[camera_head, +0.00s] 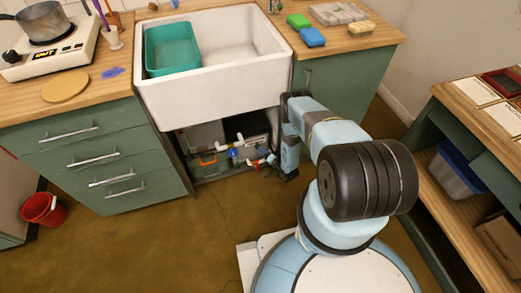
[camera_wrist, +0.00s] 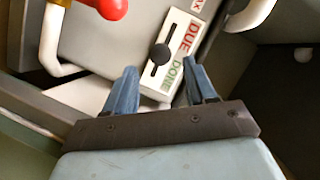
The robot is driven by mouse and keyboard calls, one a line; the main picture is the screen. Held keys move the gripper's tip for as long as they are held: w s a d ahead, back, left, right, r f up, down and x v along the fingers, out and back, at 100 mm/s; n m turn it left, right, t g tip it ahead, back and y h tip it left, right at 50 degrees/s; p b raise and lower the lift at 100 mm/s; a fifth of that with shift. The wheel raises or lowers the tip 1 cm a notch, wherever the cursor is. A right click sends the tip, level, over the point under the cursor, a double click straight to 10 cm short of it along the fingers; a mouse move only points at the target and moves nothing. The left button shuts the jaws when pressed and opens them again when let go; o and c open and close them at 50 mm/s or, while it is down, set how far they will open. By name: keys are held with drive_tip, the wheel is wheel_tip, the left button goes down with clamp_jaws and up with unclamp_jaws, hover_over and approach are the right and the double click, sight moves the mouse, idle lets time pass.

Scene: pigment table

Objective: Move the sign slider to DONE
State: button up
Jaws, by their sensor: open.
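The sign (camera_wrist: 184,45) is a pale plate in the wrist view, with red DUE lettering and, nearer my gripper, green DONE lettering. Its slider, a round black knob (camera_wrist: 161,54), sits on a dark slot beside the words. In the head view my arm reaches to the opening under the sink; the sign is not distinguishable there.
A red rounded handle (camera_wrist: 112,8) and white pipes (camera_wrist: 52,45) lie left of the sign in the wrist view. Another white pipe (camera_wrist: 252,14) curves at upper right. In the head view the white sink (camera_head: 215,85) is above the opening, with green drawers (camera_head: 95,160) at left.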

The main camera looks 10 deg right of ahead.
drive_tip(key=v, duration=0.9)
